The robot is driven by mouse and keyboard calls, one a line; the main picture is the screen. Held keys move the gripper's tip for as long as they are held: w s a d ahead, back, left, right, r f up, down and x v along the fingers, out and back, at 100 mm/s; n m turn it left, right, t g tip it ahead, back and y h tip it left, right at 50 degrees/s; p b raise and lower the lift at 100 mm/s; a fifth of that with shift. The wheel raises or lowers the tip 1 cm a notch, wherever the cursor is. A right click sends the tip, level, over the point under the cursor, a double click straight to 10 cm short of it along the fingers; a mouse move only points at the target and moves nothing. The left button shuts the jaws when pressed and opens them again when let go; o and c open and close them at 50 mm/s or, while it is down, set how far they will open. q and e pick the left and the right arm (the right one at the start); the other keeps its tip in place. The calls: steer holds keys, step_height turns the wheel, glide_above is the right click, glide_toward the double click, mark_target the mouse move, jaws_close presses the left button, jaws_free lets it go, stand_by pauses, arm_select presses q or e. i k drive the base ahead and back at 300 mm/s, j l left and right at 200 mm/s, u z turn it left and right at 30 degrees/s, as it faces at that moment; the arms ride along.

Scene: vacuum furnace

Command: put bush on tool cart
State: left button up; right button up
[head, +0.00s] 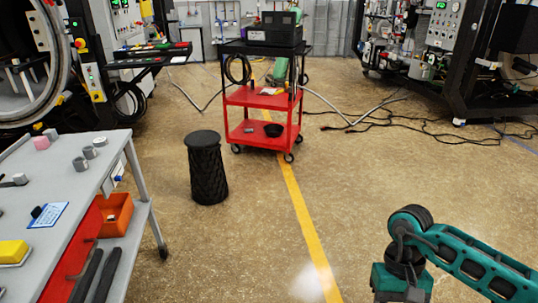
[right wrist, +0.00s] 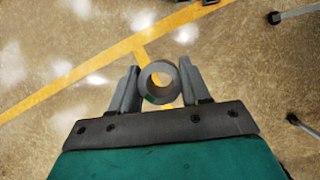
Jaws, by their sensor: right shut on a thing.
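The bush (right wrist: 159,99), a grey ring with a round through hole, is in the right wrist view. My right gripper (right wrist: 158,67) is shut on it, one finger on each side, with the open floor behind it. The red tool cart (head: 262,97) stands at the back centre in the head view, with a black top and red lower shelves. In the head view my right arm is at the lower right, well short of the cart; its fingers and the bush are hidden there. My left gripper is in neither view.
A grey workbench (head: 75,182) at left carries small grey parts, a pink block and a yellow block. A black stool (head: 206,168) stands between bench and cart. A black case (head: 276,28) occupies the cart top. Cables (head: 385,115) lie right of the cart. Nearer floor is clear.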

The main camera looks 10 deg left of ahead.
mark_target(73, 183)
steer(key=i+u, duration=0.15)
steer(key=u, duration=0.25)
steer(key=i+l+u, duration=0.15)
steer(key=u, duration=0.3)
steer(key=i+l+u, duration=0.1)
steer(key=u, duration=0.3)
steer(key=i+l+u, duration=0.1)
steer(key=u, duration=0.3)
steer(key=i+l+u, duration=0.1)
steer(key=l+u, duration=0.3)
steer(key=i+l+u, duration=0.15)
steer(key=l+u, duration=0.3)
steer(key=i+l+u, duration=0.15)
steer(key=u, duration=0.35)
steer(key=l+u, duration=0.8)
steer(key=l, duration=0.45)
steer(key=k, duration=0.05)
